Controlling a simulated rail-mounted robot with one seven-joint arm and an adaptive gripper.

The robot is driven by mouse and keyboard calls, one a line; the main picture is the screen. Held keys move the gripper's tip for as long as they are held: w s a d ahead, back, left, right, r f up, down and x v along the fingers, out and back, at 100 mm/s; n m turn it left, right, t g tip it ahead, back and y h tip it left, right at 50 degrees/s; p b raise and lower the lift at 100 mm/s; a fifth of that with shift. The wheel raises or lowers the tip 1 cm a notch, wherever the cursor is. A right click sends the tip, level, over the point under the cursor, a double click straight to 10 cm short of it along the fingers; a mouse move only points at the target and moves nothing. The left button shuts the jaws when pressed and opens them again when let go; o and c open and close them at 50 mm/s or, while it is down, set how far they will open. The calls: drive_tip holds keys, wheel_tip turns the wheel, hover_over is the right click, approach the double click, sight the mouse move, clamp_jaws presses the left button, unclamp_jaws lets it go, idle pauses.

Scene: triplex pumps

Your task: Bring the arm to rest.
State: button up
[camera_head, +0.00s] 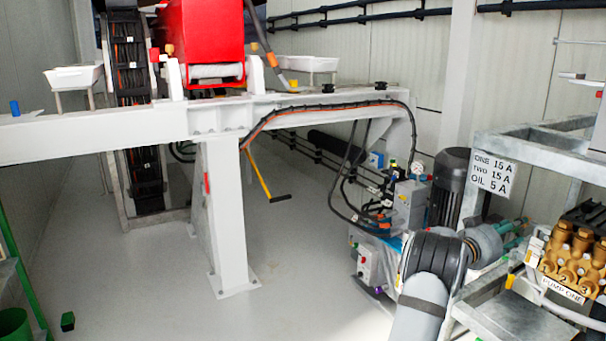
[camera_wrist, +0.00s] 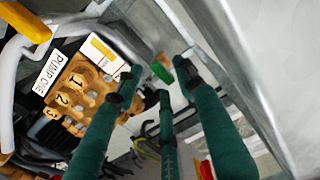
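My arm (camera_head: 425,288), grey and black, rises at the lower right of the head view, close to the pump stand.
A metal frame (camera_wrist: 240,62) runs close along the right of the wrist view. In the head view a dark motor (camera_head: 449,188) and a sign (camera_head: 492,172) stand behind my arm. A white beam frame (camera_head: 226,215) is at centre left. The floor (camera_head: 150,285) is mostly clear there.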

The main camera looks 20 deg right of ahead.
drive_tip(key=shift+w+d, duration=0.1)
drive_tip(key=shift+d, duration=0.2)
